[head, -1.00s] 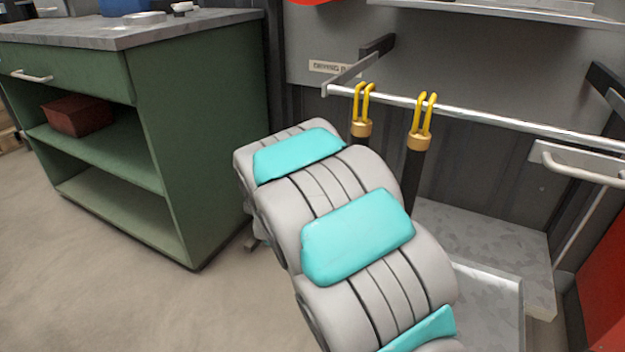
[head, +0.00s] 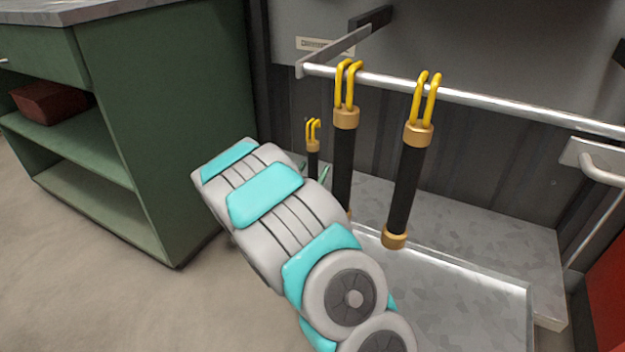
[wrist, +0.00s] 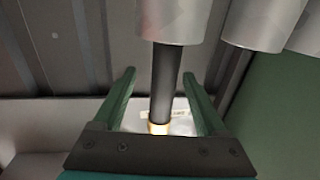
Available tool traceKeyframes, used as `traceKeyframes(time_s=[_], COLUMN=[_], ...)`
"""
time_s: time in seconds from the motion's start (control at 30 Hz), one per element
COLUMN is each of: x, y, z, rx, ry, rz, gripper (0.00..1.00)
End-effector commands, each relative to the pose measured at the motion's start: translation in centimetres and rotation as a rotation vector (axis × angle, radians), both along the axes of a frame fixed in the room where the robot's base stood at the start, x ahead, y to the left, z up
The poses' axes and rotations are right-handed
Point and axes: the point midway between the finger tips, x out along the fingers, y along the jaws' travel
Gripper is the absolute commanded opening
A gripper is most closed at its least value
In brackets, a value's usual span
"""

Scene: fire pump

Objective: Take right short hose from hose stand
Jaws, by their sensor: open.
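Two black hoses with brass ends hang by yellow hooks from a silver rail in the head view, a left one (head: 343,160) and a right one (head: 405,185). A smaller-looking hose (head: 313,146) with yellow hooks shows lower and further left, its lower part hidden by my arm. Green tips of my gripper (head: 312,170) show beside it; the rest is hidden. In the wrist view, my gripper (wrist: 158,100) is open. A black hose (wrist: 164,85) with a brass collar shows between its fingers, with gaps on both sides. I cannot tell its depth.
The silver rail (head: 470,93) runs along the grey wall. A grey metal ledge (head: 470,230) lies below the hoses. A green cabinet (head: 165,130) stands at left. Grey cylinders (wrist: 168,20) fill the top of the wrist view. Floor is clear at lower left.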

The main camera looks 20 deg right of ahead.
Motion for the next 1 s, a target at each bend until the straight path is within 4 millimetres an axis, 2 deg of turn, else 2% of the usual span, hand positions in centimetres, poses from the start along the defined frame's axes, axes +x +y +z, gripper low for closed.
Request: traceKeyframes(time_s=[0.3,0.7,1.0], x=[3.1,3.7,3.7], y=[-2.3,-2.8,-2.8], z=[-0.1,-0.1,-0.1], rx=[0.001,0.001,0.001], ry=[-0.001,0.001,0.001], rz=[-0.003,0.0,0.0], gripper=[0.74,0.73,0.4])
